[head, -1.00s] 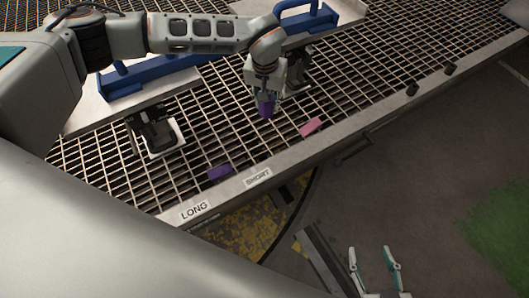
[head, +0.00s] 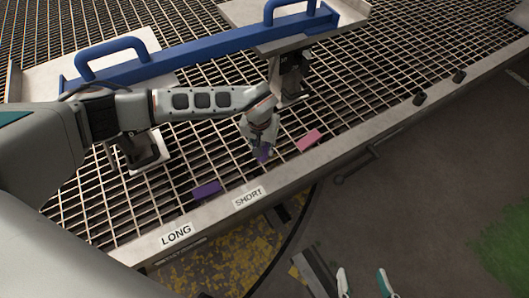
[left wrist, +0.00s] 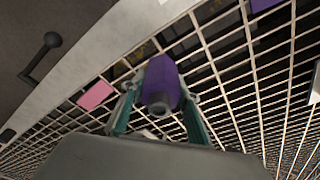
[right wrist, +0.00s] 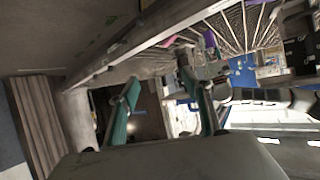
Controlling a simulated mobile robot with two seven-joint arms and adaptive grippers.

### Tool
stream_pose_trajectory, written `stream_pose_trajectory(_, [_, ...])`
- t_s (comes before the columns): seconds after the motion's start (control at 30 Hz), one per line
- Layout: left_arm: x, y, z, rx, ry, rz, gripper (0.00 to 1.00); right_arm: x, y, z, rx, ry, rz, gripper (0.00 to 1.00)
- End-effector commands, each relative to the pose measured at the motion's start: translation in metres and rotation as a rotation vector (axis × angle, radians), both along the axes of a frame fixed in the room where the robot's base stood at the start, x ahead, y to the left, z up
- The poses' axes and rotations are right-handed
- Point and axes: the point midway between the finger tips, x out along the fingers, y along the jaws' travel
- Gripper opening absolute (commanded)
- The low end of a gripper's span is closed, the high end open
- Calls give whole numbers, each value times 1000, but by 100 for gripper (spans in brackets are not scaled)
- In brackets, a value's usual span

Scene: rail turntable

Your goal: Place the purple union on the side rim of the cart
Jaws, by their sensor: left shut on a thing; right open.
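The purple union (left wrist: 161,84) is a short, rounded piece with a hollow end, held between the teal fingers of my left gripper (left wrist: 158,100) in the left wrist view. In the head view the union (head: 263,155) shows below the left gripper (head: 260,148), over the grating close to the side rim. The cart (head: 300,169) has a pale metal side rim with LONG and SHORT labels. The union is inward of the rim, near the SHORT label; whether it touches the grating is unclear. My right gripper (head: 363,284) is open and empty, outside the cart.
A purple block (head: 206,190) and a pink block (head: 309,139) lie on the grating on either side of the left gripper. A blue-handled fixture (head: 200,58) stands behind. The rim near SHORT is clear.

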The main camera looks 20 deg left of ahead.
Motion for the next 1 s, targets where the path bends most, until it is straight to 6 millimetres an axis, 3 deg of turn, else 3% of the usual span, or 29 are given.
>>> stream_pose_trajectory(0.17, [1,0,-9,0,-3,-1,0,2,2,3,16,-7,-4,48])
stream_pose_trajectory(0.4, [-2,0,-46,-1,5,0,0,-3,11,-1,79,11,-13,48])
stream_pose_trajectory(0.57, [2,0,-43,0,-6,0,0,4,17,11,111,-15,-18,48])
stream_pose_trajectory(0.87, [2,0,-46,1,-5,0,0,3,16,8,108,-8,-21,48])
stream_pose_trajectory(0.9, [2,0,-48,1,-4,0,33,2,16,7,108,-6,-21,48])
stream_pose_trajectory(0.97, [2,0,-47,0,-4,0,47,2,16,7,107,-5,-22,48])
stream_pose_trajectory(1.0, [2,0,-47,0,-4,0,47,2,15,6,105,-4,-22,48])
